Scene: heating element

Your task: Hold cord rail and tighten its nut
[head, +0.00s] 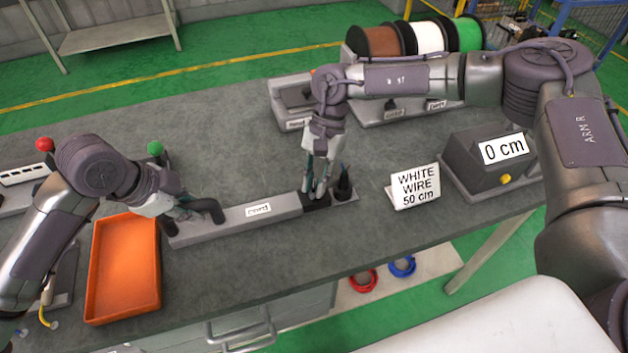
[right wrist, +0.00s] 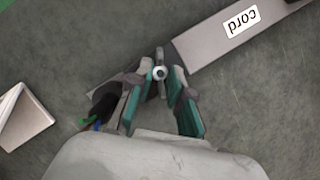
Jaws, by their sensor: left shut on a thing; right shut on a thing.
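The cord rail (head: 235,222) is a long grey bar labelled "cord", lying on the bench. Its labelled part also shows in the right wrist view (right wrist: 210,45). My left gripper (head: 196,212) is shut at the rail's left end, by a dark curved piece; the exact contact is hidden. My right gripper (head: 318,194) points down over the dark block at the rail's right end. In the right wrist view its teal-padded fingers (right wrist: 160,85) close around a small round pale nut (right wrist: 160,72). The nut is hidden in the head view.
An orange tray (head: 125,268) sits left of the rail. A dark holder (head: 343,185) stands right beside my right gripper. A "WHITE WIRE 50 cm" sign (head: 414,190) and a "0 cm" machine (head: 485,165) are further right. Wire spools (head: 425,40) stand behind. The bench's middle is clear.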

